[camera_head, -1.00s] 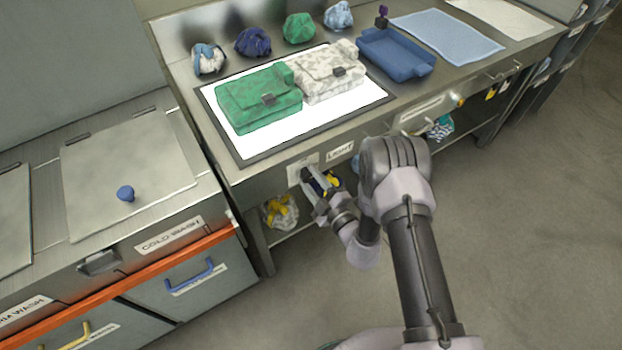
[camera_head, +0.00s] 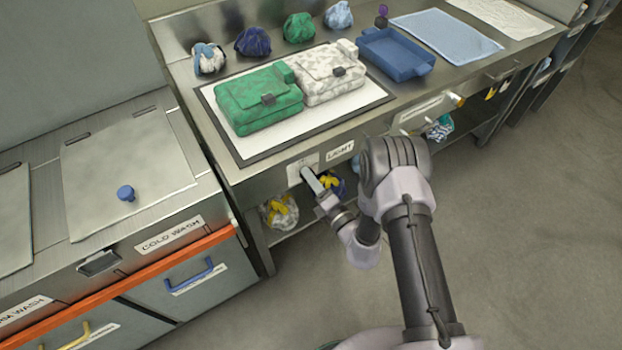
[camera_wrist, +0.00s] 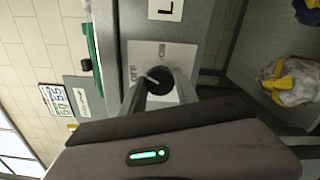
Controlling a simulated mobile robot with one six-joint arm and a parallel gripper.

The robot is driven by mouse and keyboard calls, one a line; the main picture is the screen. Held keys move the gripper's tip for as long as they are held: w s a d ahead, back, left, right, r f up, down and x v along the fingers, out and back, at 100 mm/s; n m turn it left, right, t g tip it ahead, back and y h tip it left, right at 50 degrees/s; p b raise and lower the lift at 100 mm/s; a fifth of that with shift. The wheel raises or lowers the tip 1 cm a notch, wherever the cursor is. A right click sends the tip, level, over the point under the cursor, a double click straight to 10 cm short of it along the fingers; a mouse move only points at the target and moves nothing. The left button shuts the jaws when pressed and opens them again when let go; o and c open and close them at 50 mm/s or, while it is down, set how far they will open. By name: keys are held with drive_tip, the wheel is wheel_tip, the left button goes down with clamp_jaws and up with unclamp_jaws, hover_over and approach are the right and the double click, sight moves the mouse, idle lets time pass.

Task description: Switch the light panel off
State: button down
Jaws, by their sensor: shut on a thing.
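The light panel (camera_head: 335,119) is set in the metal bench top and looks a dull, unlit white. A green patterned sling bag (camera_head: 258,98) and a white patterned sling bag (camera_head: 328,73) lie on it. Below it, on the bench front, is a pale switch plate (camera_wrist: 180,57) marked OFF and ON, with a round black knob (camera_wrist: 158,77). The knob's white pointer line is turned toward OFF. My gripper (camera_wrist: 159,90) is shut on the knob, one finger on each side. In the head view my gripper (camera_head: 311,179) reaches the plate and hides the knob.
A LIGHT label (camera_head: 340,151) is right of the switch. A blue tray (camera_head: 393,58) and several small bundled bags stand farther back on the bench. A bag with yellow parts (camera_head: 280,212) sits on the shelf below. The cold wash unit (camera_head: 125,165) stands at the left.

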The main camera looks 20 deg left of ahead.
drive_tip(key=n, duration=0.5)
drive_tip(key=shift+n, duration=0.3)
idle(0.4)
drive_tip(key=c, duration=0.9)
unclamp_jaws()
drive_tip(key=p+v, duration=0.4)
drive_tip(key=v, duration=1.3)
drive_tip(key=shift+s, duration=0.25)
drive_tip(key=shift+d, duration=0.15)
